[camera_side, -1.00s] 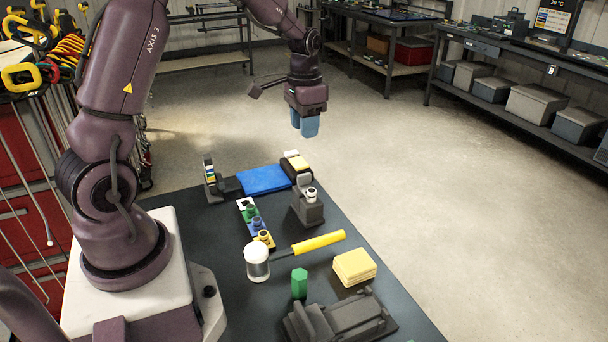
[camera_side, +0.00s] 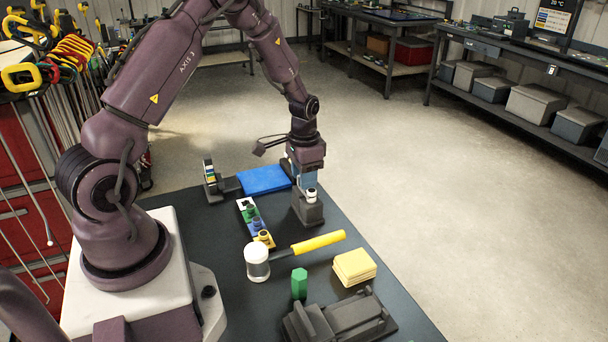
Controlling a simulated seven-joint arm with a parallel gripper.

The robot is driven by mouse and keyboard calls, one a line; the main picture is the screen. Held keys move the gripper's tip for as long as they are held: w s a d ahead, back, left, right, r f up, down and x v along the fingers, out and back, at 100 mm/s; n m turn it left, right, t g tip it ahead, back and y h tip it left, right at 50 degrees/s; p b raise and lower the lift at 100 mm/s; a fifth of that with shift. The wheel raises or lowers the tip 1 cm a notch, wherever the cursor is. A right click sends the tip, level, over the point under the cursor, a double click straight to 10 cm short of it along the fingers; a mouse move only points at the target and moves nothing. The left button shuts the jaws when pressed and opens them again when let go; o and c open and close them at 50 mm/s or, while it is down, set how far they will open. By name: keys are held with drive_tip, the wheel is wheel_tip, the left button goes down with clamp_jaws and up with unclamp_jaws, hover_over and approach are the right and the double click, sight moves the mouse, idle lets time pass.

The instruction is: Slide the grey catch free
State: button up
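A dark grey block-shaped fixture (camera_side: 308,212) stands on the table's far right part, with a small silver-white knob (camera_side: 311,194) on its front upper side. The grey catch seems to be part of this fixture's top, but my gripper covers it and I cannot make it out. My gripper (camera_side: 308,183) points straight down with its blue fingers at the top of the fixture, just behind the knob. The fingers overlap the fixture in this view, so I cannot tell whether they touch or grip it.
Nearer are a strip of coloured pegs (camera_side: 255,222), a yellow-handled mallet (camera_side: 318,243), yellow pads (camera_side: 355,267), a green hexagonal rod (camera_side: 299,283) and a dark vise-like fixture (camera_side: 340,318).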

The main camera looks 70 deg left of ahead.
clamp_jaws()
drive_tip(key=shift+a, duration=1.85)
unclamp_jaws()
drive_tip(key=shift+d, duration=0.1)
wheel_tip(320, 180, up, 13)
